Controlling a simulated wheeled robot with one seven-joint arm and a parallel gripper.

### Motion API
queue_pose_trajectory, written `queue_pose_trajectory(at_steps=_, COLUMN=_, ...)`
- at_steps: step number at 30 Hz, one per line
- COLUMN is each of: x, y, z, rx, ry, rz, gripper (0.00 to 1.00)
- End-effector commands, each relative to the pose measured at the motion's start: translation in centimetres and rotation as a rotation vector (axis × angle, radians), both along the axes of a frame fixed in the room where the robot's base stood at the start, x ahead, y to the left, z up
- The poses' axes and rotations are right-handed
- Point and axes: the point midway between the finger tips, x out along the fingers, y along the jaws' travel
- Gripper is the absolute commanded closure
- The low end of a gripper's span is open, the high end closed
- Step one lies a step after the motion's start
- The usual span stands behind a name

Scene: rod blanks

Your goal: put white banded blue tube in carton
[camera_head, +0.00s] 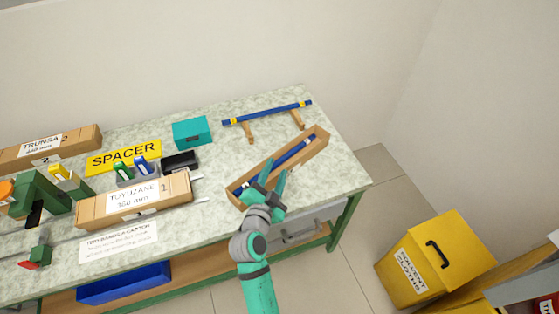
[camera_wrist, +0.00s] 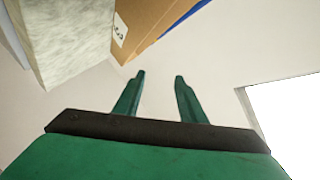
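A blue tube (camera_head: 291,155) lies lengthwise in the long open carton (camera_head: 318,149), with a pale band near its upper right end; the gripper hides part of its lower left. In the wrist view the carton (camera_wrist: 148,22) shows its brown side with a small label, and a blue strip (camera_wrist: 184,17) runs along its far edge. My gripper (camera_head: 277,181) is at the carton's near side in the head view. In the wrist view my gripper (camera_wrist: 160,77) has its fingers apart with nothing between them.
Another blue tube (camera_head: 267,113) with yellow bands rests on two wooden supports behind the carton. A teal box (camera_head: 192,132), a black tray (camera_head: 180,162), a yellow SPACER sign (camera_head: 124,157) and a TOYUZANE box (camera_head: 96,211) stand to the left. A yellow solvent bin (camera_head: 444,259) is on the floor at right.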

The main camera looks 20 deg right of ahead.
Motion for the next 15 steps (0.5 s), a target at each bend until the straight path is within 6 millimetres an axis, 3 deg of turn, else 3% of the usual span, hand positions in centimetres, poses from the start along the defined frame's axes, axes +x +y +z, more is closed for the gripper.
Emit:
queue_pose_trajectory(at_steps=9, x=-2.7, y=1.6, z=0.1, rx=-0.006, ry=0.008, rz=0.007, gripper=0.63)
queue_pose_trajectory(at_steps=15, x=-5.8, y=3.8, z=-3.4, rx=-0.081, ry=0.1, rz=0.118, gripper=0.63)
